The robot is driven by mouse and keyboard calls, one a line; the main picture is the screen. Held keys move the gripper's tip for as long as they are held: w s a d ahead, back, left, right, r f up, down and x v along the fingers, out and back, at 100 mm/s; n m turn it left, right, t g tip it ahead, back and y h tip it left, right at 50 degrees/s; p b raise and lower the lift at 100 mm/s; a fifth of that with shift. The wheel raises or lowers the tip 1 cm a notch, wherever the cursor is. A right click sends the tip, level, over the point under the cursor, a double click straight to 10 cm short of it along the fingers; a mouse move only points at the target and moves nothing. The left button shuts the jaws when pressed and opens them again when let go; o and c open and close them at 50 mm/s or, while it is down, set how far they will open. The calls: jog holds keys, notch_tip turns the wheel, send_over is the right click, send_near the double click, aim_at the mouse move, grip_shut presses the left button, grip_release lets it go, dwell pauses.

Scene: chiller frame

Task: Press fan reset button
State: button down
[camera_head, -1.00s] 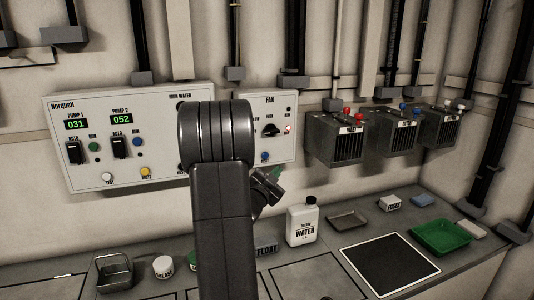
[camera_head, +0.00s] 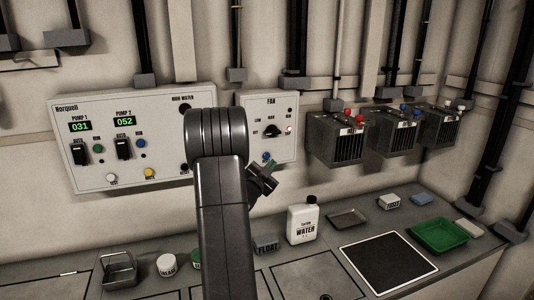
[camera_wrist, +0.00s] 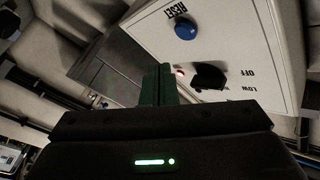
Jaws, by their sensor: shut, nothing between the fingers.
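The fan panel (camera_head: 284,112) is a pale box on the back wall, right of the larger pump panel. Its blue reset button (camera_wrist: 185,28), labelled RESET, shows large in the wrist view, above and right of the fingertips. A black rotary knob (camera_wrist: 209,76) and a small red light (camera_wrist: 180,72) are also on the panel face. In the head view the knob (camera_head: 272,131) is in the panel's middle. My gripper (camera_wrist: 160,68) is shut and empty, its dark green fingers below the button and apart from it in the picture. The exact gap cannot be judged.
The pump panel (camera_head: 84,170) is partly hidden by my arm. Wall boxes with red and blue caps, such as the dark one (camera_head: 326,143), hang to the right. Below, the bench holds a white water bottle (camera_head: 303,222), a green tray (camera_head: 439,237) and a black mat (camera_head: 389,264).

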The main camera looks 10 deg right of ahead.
aim_at(267, 156)
jog(key=shift+w+a, duration=0.15)
jog(key=shift+w, duration=0.55)
jog(key=shift+w+a, duration=0.1)
jog(key=shift+w, duration=0.6)
dwell(1.0)
jog(key=shift+w+b, duration=0.35)
jog(key=shift+w, duration=0.05)
jog(key=shift+w+a, duration=0.15)
jog(key=shift+w, duration=0.3)
dwell(0.6)
jog(key=shift+s, duration=0.1)
jog(key=shift+s+f+b, duration=0.1)
jog(key=shift+s+b, duration=0.25)
jog(key=shift+b, duration=0.1)
jog(key=shift+s, duration=0.4)
